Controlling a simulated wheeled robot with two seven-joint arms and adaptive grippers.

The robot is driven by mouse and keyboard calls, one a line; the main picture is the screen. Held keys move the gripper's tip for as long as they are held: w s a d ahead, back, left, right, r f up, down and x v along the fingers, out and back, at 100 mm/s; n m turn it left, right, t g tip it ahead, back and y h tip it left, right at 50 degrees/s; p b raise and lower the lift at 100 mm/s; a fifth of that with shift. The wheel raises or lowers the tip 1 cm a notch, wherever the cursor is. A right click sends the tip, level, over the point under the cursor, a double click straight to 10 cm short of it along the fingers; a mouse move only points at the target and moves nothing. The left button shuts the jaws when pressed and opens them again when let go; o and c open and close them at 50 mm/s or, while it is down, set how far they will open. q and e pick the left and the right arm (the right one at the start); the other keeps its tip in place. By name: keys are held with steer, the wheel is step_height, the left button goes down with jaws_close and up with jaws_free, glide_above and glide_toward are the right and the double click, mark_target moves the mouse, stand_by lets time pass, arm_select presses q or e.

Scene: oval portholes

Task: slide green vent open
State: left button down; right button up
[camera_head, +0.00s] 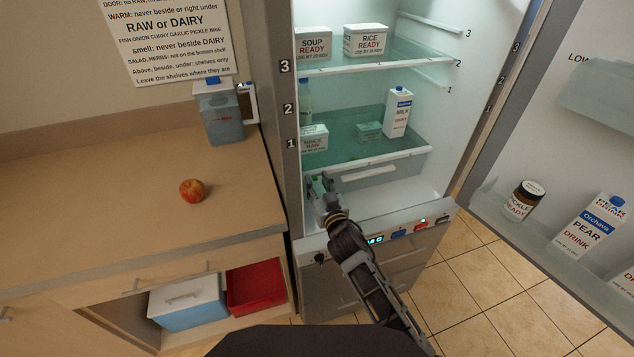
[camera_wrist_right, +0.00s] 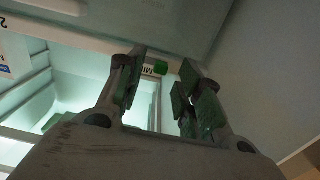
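A small green slider knob (camera_wrist_right: 161,67), which I take as the vent's, sits on a pale strip in the right wrist view. Printed letters that look like "MI" stand just left of it; the rest of the strip is partly hidden by my fingers. My right gripper (camera_wrist_right: 162,85) is open, with one green-padded finger on each side of the knob in the picture. I cannot tell whether either finger touches it. In the head view my right gripper (camera_head: 320,186) reaches into the fridge at the lower left, below the lowest shelf. The knob cannot be made out there. My left gripper is not in view.
The fridge's left wall (camera_head: 289,150) is close beside my right gripper. The lowest shelf (camera_head: 375,160) with a milk carton (camera_head: 398,112) is above it. The open door (camera_head: 560,140) stands at right.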

steer(key=shift+w+a, duration=0.15)
steer(key=shift+w, duration=0.3)
jaws_close()
